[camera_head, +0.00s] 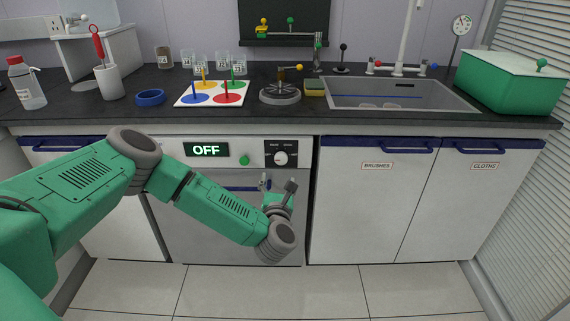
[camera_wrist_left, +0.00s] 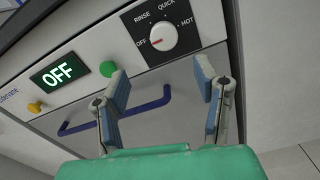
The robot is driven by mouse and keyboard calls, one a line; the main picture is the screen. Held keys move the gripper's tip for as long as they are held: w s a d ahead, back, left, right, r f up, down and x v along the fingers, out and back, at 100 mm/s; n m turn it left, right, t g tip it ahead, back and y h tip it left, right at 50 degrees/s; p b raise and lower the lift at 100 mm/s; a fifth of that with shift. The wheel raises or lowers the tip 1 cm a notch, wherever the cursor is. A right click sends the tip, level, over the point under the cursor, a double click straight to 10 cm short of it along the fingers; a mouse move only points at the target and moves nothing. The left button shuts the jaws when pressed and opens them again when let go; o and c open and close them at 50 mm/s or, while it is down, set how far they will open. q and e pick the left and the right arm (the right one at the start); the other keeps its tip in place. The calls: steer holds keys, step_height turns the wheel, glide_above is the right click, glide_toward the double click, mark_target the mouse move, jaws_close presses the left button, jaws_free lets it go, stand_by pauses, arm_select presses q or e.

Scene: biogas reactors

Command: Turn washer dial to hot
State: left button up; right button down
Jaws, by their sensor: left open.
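The washer dial (camera_head: 281,158) is a white round knob on a dark panel at the right of the washer front. In the left wrist view the dial (camera_wrist_left: 163,37) has a red mark, and the labels OFF, RINSE, QUICK and HOT sit around it. The mark is on the OFF side. The display (camera_wrist_left: 59,71) reads OFF. My left gripper (camera_head: 278,186) is just below the dial, in front of the washer door. In the left wrist view my left gripper (camera_wrist_left: 163,85) is open and empty, its fingers below the dial and apart from it. My right gripper is in neither view.
A green button (camera_head: 244,160) lies left of the dial, and a yellow button (camera_wrist_left: 34,107) lies further left. A blue door handle (camera_wrist_left: 115,112) runs below. The counter (camera_head: 350,114) overhangs the washer. Cupboards (camera_head: 370,200) stand to the right. The floor in front is clear.

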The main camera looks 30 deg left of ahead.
mark_target(281, 160)
arm_select(q)
steer(key=x, duration=0.2)
steer(key=b+x, duration=0.1)
steer(key=x, duration=0.1)
steer(key=d+x, duration=0.1)
steer(key=x, duration=0.1)
steer(key=shift+w+r, duration=0.2)
steer(key=shift+w, duration=0.4)
steer(key=x, duration=0.2)
steer(key=b+x, duration=0.1)
steer(key=shift+w+a+f, duration=0.1)
steer(key=shift+w+a, duration=0.05)
steer(key=shift+a, duration=0.35)
steer(key=shift+w+a+f, duration=0.1)
steer(key=shift+w+a, duration=0.2)
steer(key=shift+a, duration=0.1)
steer(key=shift+d, duration=0.3)
steer(key=shift+d+r, duration=0.15)
steer(key=shift+r, duration=0.05)
steer(key=shift+c, duration=0.8)
steer(key=c, duration=1)
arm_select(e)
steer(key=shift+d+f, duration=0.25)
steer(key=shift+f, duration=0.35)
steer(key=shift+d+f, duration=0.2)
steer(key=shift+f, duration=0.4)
